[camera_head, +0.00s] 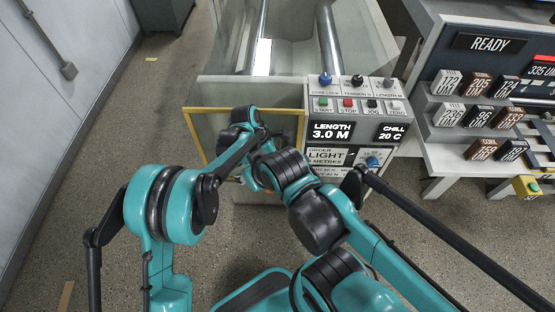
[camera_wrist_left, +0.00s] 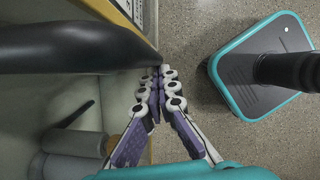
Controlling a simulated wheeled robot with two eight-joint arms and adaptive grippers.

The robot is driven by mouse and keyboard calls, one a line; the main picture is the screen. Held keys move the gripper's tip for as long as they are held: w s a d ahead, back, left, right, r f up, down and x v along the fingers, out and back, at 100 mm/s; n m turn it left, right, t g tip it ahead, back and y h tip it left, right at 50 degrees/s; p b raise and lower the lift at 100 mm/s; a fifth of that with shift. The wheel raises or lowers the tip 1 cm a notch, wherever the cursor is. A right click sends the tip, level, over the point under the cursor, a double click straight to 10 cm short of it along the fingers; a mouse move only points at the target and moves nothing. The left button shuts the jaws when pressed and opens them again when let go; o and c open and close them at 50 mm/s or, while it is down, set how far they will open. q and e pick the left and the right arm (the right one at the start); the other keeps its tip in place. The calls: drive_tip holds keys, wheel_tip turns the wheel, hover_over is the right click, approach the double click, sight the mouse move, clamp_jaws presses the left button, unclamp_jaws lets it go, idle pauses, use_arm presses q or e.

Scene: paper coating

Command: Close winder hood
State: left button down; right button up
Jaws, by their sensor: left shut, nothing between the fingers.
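The winder hood, a clear panel in a yellow frame (camera_head: 193,137), is at the front of the machine, left of the control panel in the head view. My arms cover much of its middle, so how far it stands open is unclear. A yellow edge (camera_wrist_left: 130,8) shows at the top of the left wrist view. My left gripper (camera_wrist_left: 160,72) is shut and empty, with its fingertips close beside the machine's front edge; I cannot tell whether they touch. In the head view the left fingers are hidden among my arm links. My right gripper's fingers do not show.
The control panel (camera_head: 340,105) with knobs and buttons stands right of the hood. A metal roller (camera_head: 328,45) runs behind it. A pale cylinder (camera_wrist_left: 75,160) lies inside the machine. A bench with labelled blocks (camera_head: 478,116) is at the right. The floor left of the machine is clear.

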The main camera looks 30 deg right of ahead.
use_arm(q)
drive_tip(key=w+a+r+p, duration=0.2)
drive_tip(key=w+a+r, duration=0.1)
drive_tip(key=a+r, duration=0.4)
wheel_tip(320, 180, up, 2)
drive_tip(key=shift+r+p, duration=0.15)
drive_tip(key=shift+p, duration=0.15)
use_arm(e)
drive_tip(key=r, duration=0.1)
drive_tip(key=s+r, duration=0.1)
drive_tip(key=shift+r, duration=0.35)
use_arm(q)
drive_tip(key=shift+w, duration=0.1)
